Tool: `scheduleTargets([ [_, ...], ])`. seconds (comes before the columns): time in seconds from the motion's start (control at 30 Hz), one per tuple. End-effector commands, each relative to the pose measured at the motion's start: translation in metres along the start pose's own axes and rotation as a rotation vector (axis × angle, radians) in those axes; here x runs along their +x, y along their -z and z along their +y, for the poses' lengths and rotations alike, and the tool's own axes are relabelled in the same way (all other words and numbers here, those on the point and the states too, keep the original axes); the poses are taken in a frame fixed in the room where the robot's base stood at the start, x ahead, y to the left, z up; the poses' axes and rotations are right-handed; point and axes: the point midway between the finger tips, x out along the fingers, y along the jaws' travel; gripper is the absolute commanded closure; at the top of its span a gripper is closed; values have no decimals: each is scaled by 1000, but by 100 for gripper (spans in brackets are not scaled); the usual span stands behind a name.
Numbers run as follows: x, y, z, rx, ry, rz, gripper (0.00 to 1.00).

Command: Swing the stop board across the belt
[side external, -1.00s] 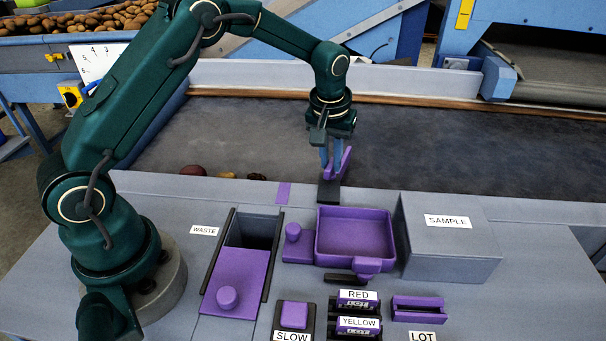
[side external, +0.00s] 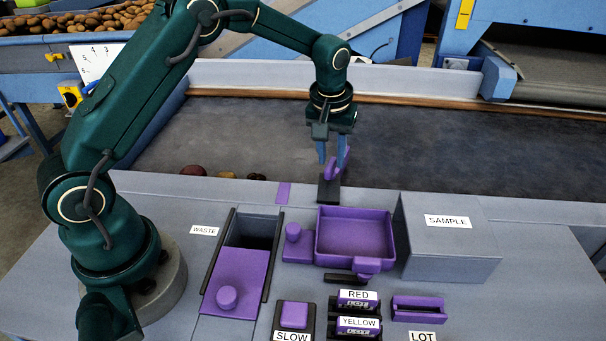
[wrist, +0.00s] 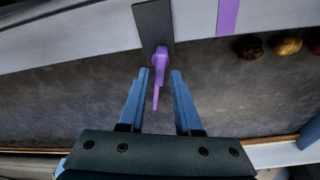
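The stop board is a small purple piece (side external: 333,168) on a dark mount (side external: 328,190) at the belt's near edge. In the wrist view, the purple board (wrist: 159,68) points from its dark mount (wrist: 153,24) out over the dark belt (wrist: 75,90). My gripper (side external: 332,162) is above this edge with its blue fingers spread. In the wrist view, the open gripper (wrist: 160,72) has one finger on each side of the board, with a visible gap on both sides. The exact height of the fingertips against the board is hard to tell.
Several potatoes (wrist: 249,47) lie on the belt by the near edge, beyond a purple strip (side external: 283,193). A purple tray (side external: 355,210), the SAMPLE box (side external: 448,245) and the WASTE opening with its purple lid (side external: 238,282) stand on the near bench. The belt right of my gripper is clear.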

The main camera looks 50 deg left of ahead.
Motion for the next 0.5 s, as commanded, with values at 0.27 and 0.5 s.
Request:
scheduleTargets([
  [0.27, -22, 5, 0, 0, -2, 3, 68],
  [0.5, -37, 8, 0, 1, -1, 1, 68],
])
